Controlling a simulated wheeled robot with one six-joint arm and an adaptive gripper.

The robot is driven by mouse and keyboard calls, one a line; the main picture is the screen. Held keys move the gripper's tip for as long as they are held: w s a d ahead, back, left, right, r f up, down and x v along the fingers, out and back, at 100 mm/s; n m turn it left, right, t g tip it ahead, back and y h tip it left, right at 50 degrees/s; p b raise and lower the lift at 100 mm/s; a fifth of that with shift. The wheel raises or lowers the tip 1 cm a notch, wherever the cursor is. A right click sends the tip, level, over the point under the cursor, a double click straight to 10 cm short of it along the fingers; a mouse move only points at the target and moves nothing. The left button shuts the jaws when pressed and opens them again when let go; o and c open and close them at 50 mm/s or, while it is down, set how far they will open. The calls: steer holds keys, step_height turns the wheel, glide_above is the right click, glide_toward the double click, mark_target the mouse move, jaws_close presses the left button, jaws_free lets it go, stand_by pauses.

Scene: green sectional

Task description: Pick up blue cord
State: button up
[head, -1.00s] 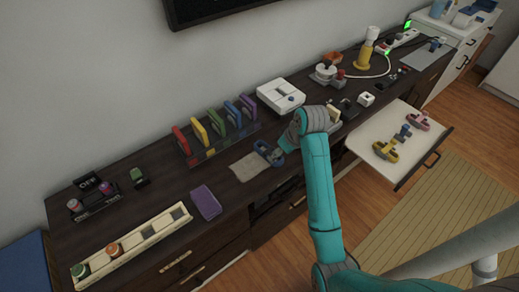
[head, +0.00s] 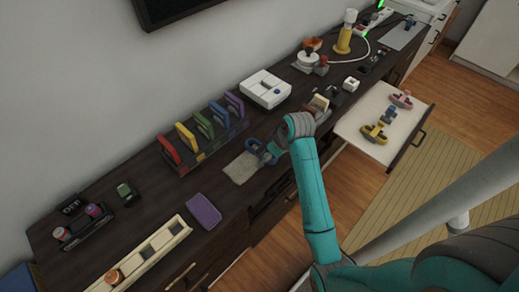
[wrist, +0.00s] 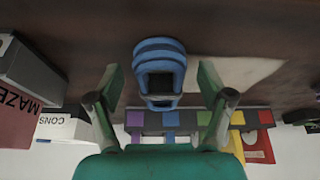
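A blue banded, coil-like thing, which looks like the blue cord (head: 255,146), is at the front of the dark cabinet top, by the beige cloth. In the wrist view the blue cord (wrist: 160,58) is at the middle, with a dark opening in it. My gripper (wrist: 161,92) is open, with one finger on each side of the cord and a visible gap on both sides. In the head view my gripper (head: 272,150) is right beside the cord and partly hides it. Whether the fingers reach fully around it is not clear.
The beige cloth (head: 241,168) lies next to the cord. A rack of coloured upright pieces (head: 207,146) stands behind, and a white box (head: 265,89) to the right. An open drawer (head: 350,127) holds yellow, blue and pink pieces. A purple block (head: 203,211) lies left.

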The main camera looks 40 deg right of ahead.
steer(key=c, duration=1.1)
steer(key=shift+o, duration=0.2)
steer(key=shift+r, duration=0.1)
